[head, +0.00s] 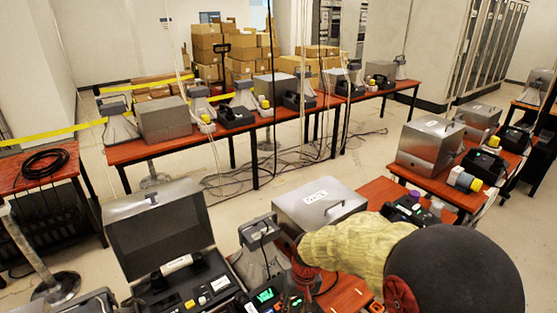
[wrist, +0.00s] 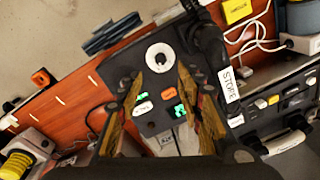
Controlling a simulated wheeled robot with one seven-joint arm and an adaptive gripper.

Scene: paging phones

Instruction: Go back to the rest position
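My gripper (wrist: 160,72) is open in the wrist view, its two yellow-brown fingers spread apart with nothing held. Between and just beyond the fingers is a black control box (wrist: 150,92) with a white round dial, orange buttons and green lit buttons. I cannot tell whether the fingertips touch it. In the head view my gripper (head: 300,278) is small and partly hidden by my yellow-sleeved arm, which reaches in from the lower right. It is low over the front bench, beside a device with a green lit display (head: 267,295).
An open grey case with a phone (head: 160,235) stands left of my gripper. A closed grey case (head: 318,204) stands just behind it. Red-brown tables (head: 160,146) with more cases stand behind; cables cover the floor between.

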